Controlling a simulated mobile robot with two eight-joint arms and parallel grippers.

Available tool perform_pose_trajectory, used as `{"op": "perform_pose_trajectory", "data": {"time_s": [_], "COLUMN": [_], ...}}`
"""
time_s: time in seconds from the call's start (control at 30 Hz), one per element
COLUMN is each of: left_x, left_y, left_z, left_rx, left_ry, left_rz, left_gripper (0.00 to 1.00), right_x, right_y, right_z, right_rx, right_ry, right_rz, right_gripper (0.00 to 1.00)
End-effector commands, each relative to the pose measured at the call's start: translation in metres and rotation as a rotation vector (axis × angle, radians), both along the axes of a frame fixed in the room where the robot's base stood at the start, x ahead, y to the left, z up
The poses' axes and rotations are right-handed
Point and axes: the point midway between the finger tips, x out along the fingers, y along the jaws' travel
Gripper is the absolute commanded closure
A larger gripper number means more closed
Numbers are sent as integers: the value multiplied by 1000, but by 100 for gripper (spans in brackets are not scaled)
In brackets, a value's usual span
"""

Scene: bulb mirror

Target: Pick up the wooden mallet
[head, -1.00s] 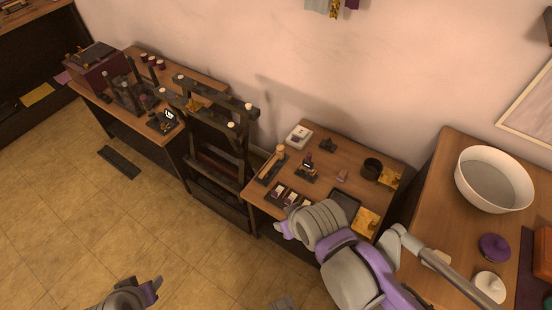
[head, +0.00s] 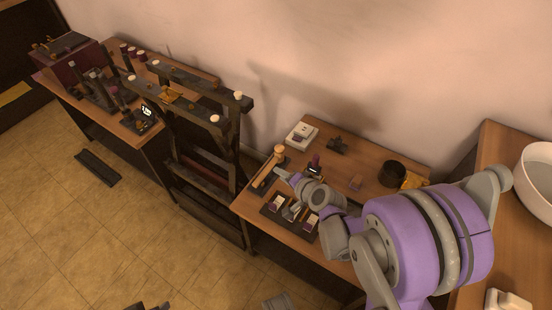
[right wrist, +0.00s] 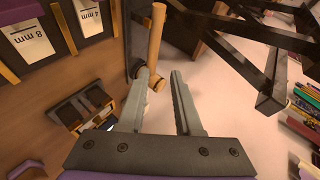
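The light wooden mallet (head: 279,153) stands at the left end of the right-hand table, by a dark holder. It also shows in the right wrist view (right wrist: 156,45), just past the fingertips and closest to the left finger in that view. Its lower end shows between the two fingers. My right gripper (head: 284,175) is right beside the mallet in the head view. The right wrist view shows this gripper (right wrist: 159,75) open, with a clear gap between its fingers. I cannot tell whether a finger touches the mallet. Only a sliver of my left gripper (head: 150,306) shows at the bottom edge.
A dark tray with labelled cards (head: 270,211) lies in front of the gripper. A white box (head: 301,135), small dark tools and a black cup (head: 391,172) stand behind. A dark wooden frame (head: 228,150) rises close on the left. The floor on the left is mostly clear.

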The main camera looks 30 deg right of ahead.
Motion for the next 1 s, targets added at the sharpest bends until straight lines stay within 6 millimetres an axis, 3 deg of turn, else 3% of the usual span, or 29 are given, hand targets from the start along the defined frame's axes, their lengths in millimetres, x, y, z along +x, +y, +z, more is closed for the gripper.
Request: {"op": "perform_pose_trajectory", "data": {"time_s": [0.03,0.17,0.4,0.77,1.0], "left_x": [1,1,2,3,5], "left_y": [0,0,0,0,0], "left_z": [-10,-16,-25,-33,-44], "left_rx": [0,0,0,0,0], "left_ry": [4,5,8,11,14], "left_rz": [0,0,0,0,0], "left_gripper": [50,50,50,50,50], "right_x": [4,11,42,66,96], "right_y": [-7,-14,-12,-10,-8], "right_z": [-14,-24,-42,-57,-77], "right_rx": [24,56,58,58,57], "right_ry": [-11,-29,-30,-29,-29], "right_rz": [-28,-65,-64,-63,-63], "right_gripper": [67,67,67,67,67]}}
